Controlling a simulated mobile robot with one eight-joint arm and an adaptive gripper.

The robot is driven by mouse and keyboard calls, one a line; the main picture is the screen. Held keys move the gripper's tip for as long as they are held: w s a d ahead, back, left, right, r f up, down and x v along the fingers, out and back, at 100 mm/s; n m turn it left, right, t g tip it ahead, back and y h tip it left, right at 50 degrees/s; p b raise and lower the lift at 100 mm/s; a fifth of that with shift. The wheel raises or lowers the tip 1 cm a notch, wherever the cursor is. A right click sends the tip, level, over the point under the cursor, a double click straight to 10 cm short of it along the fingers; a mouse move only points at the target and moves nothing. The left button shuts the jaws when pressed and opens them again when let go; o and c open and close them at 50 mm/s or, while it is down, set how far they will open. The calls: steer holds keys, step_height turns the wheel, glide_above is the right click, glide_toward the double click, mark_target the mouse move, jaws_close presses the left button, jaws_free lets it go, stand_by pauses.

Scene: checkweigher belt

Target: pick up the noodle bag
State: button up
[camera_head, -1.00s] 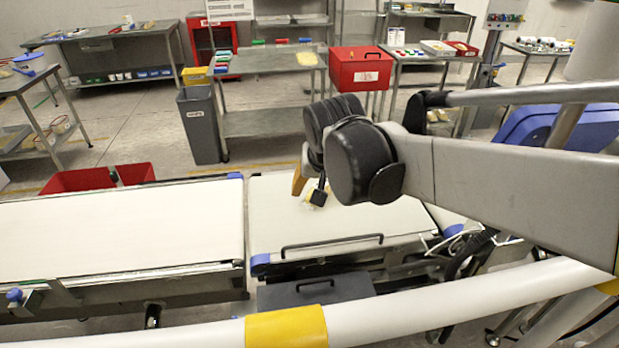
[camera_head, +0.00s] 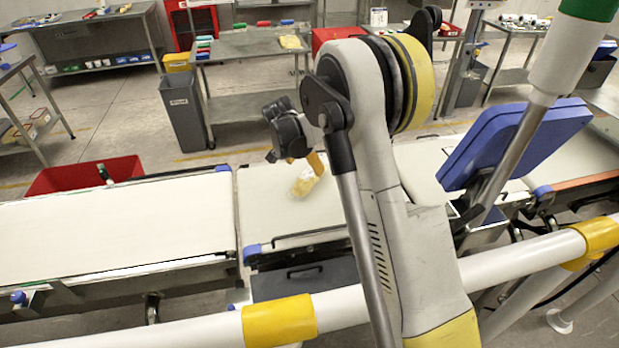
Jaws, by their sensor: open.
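The noodle bag (camera_head: 303,184), a clear bag with pale yellow contents, lies on the short belt section (camera_head: 262,207) in the middle of the head view. My gripper (camera_head: 295,160) hangs just above and behind the bag in the picture, tilted, with its dark body at the upper left. Its fingers are open and I see nothing held between them. An orange-yellow finger overlaps the bag's upper edge in the picture. I cannot tell whether it touches the bag. My arm hides the belt to the right of the bag.
A longer white belt (camera_head: 110,235) adjoins on the left, with a red bin (camera_head: 85,176) behind it. A blue panel (camera_head: 515,143) stands over the belt at right. A grey waste bin (camera_head: 184,112) stands behind. White rails with yellow bands (camera_head: 279,320) cross the front.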

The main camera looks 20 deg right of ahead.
mark_target(309, 173)
steer(key=b+x, duration=0.1)
steer(key=x, duration=0.3)
steer(key=shift+f, duration=0.1)
steer(key=b+x, duration=0.1)
steer(key=x, duration=0.1)
steer(key=b+x, duration=0.1)
steer(key=x, duration=0.2)
steer(key=shift+a+f, duration=0.2)
steer(key=shift+f, duration=0.05)
steer(key=shift+s+r, duration=0.1)
steer(key=shift+c, duration=0.5)
steer(key=c, duration=1.4)
steer(key=shift+r, duration=0.1)
